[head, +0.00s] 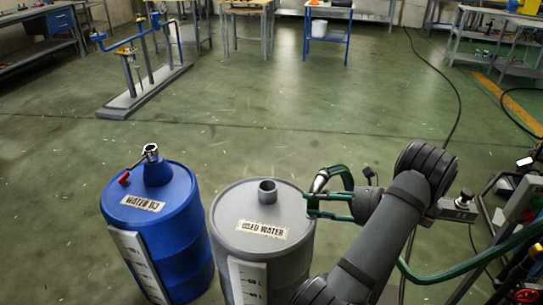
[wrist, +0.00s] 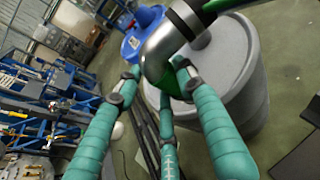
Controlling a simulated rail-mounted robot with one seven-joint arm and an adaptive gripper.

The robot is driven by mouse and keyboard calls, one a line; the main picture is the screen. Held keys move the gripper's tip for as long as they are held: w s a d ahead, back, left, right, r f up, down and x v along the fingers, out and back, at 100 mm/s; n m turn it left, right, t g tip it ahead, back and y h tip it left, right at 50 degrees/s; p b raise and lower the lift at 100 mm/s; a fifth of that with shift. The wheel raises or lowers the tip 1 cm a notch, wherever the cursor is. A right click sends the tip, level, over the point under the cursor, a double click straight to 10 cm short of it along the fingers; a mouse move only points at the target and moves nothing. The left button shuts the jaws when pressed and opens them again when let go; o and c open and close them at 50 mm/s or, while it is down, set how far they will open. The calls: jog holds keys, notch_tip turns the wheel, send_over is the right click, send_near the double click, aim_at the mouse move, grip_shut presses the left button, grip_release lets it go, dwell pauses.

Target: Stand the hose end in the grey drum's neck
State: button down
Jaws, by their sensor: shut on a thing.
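The grey drum (head: 262,262) labelled USED WATER stands at the bottom centre of the head view, with its short open neck (head: 267,190) on top. The drum also shows at the right of the wrist view (wrist: 240,85). My gripper (head: 312,204) is just right of the neck, at the drum's right rim. Its teal fingers (wrist: 157,78) are shut on the hose end, a bent metal pipe (head: 320,181) on a green hose; the pipe also shows in the wrist view (wrist: 160,52). The hose end is beside the neck, apart from it. Its lower mouth is hidden.
A blue drum (head: 165,240) labelled WATER stands close to the left, with a red-handled fitting on top. A blue pipe stand (head: 140,85) is behind it. Green hose (head: 450,272) trails to equipment at the right. The floor behind the drums is clear.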

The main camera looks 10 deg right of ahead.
jog(key=w+a+r, duration=0.1)
jog(key=w+a, duration=0.2)
jog(key=w, duration=0.3)
jog(key=w+a+r+m+t+h+b, duration=0.1)
jog(key=w+a+r, duration=0.1)
jog(key=w, duration=0.5)
jog(key=w+a+r+m, duration=0.1)
jog(key=w+a, duration=0.4)
jog(key=w, duration=0.1)
jog(key=shift+w+r+t+h+b, duration=0.25)
jog(key=shift+r+t+h+b, duration=0.05)
jog(key=shift+r+h, duration=0.1)
jog(key=shift+f+b, duration=0.15)
jog(key=shift+b, duration=0.45)
notch_tip(320, 180, down, 6)
jog(key=b, duration=0.6)
jog(key=shift+r, duration=0.2)
jog(key=shift+b, duration=1.35)
jog(key=shift+f+b, duration=2.8)
jog(key=shift+b, duration=0.45)
